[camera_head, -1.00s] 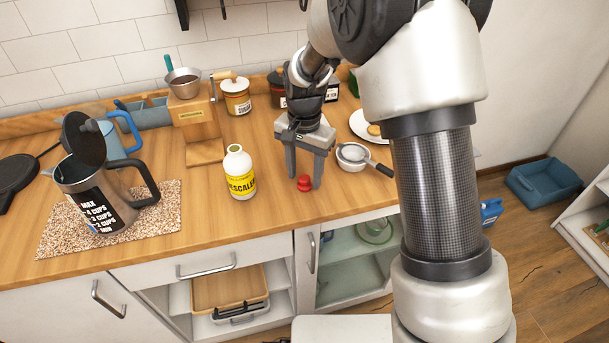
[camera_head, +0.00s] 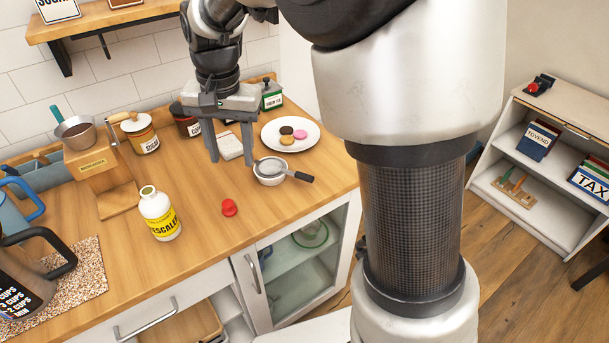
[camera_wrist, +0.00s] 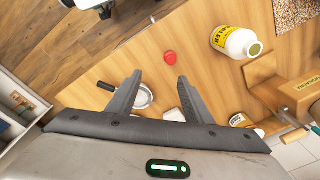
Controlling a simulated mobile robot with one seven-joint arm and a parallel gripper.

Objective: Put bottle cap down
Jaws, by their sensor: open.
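The red bottle cap (camera_head: 229,207) lies on the wooden counter (camera_head: 205,245), to the right of the white descaler bottle (camera_head: 160,214), whose neck is uncapped. In the wrist view the cap (camera_wrist: 170,57) is beyond the fingertips, apart from them. My gripper (camera_head: 231,161) is open and empty above the counter, behind the cap in the head view. Its two fingers (camera_wrist: 153,82) point down with a clear gap between them.
A wooden grinder (camera_head: 102,172), a jar (camera_head: 140,135) and a coffee pot (camera_head: 35,275) stand to the left. Counter around the cap is clear.

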